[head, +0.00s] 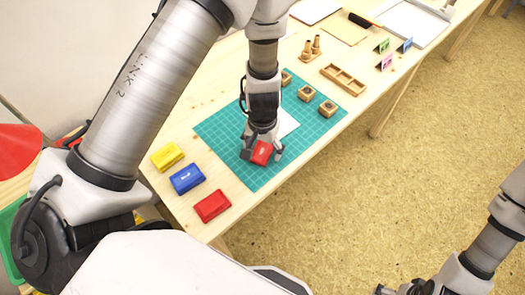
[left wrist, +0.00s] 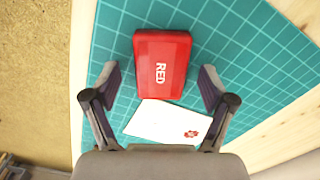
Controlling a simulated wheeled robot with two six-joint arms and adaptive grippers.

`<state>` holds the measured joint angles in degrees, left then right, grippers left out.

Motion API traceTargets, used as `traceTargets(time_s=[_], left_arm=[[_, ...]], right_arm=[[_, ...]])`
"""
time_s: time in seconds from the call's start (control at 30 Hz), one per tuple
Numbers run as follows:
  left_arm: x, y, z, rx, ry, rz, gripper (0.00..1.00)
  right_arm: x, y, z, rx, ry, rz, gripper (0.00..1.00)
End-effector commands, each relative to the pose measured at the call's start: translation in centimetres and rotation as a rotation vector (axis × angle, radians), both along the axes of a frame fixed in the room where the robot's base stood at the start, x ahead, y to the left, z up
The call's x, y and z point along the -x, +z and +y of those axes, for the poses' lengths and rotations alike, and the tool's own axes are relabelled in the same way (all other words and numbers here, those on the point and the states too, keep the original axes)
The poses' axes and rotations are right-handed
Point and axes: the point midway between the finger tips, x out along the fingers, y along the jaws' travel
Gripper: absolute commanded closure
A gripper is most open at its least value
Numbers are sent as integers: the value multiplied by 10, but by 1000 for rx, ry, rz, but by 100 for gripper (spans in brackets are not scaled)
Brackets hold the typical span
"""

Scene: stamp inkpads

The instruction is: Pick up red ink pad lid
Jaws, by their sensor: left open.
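The red ink pad lid (head: 261,153), marked RED, lies on the green cutting mat (head: 217,129). It also shows in the left wrist view (left wrist: 160,50). My left gripper (head: 262,157) is open above the mat, with one finger on either side of the lid's near part; gaps show between the fingers and the lid in the left wrist view. A red ink pad (head: 212,206) with no visible label sits on the bare wood at the table's near edge. My right gripper (head: 388,290) is at the bottom edge of the head view, away from the table, partly cut off.
A white card (left wrist: 160,123) with a red stamp print lies beside the lid. Blue (head: 187,179) and yellow (head: 167,156) ink pads stand left of the mat. Wooden stamps (head: 327,109) and a wooden tray (head: 343,79) are farther back.

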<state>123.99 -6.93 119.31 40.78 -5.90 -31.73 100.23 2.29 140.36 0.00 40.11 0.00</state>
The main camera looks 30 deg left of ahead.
Motion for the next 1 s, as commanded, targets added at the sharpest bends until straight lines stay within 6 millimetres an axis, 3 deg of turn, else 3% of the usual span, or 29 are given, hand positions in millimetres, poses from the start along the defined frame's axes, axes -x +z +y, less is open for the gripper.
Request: traceTargets(time_s=[0.07,0.2,0.67,1.0], left_arm=[[0,1,0,0,0,0,17],[0,1,0,0,0,0,63],[0,4,0,0,-1,0,68],[0,31,2,0,0,0,68]], right_arm=[[0,1,0,0,0,0,0],[0,1,0,0,0,0,0],[0,4,0,0,0,0,0],[0,31,0,0,0,0,0]])
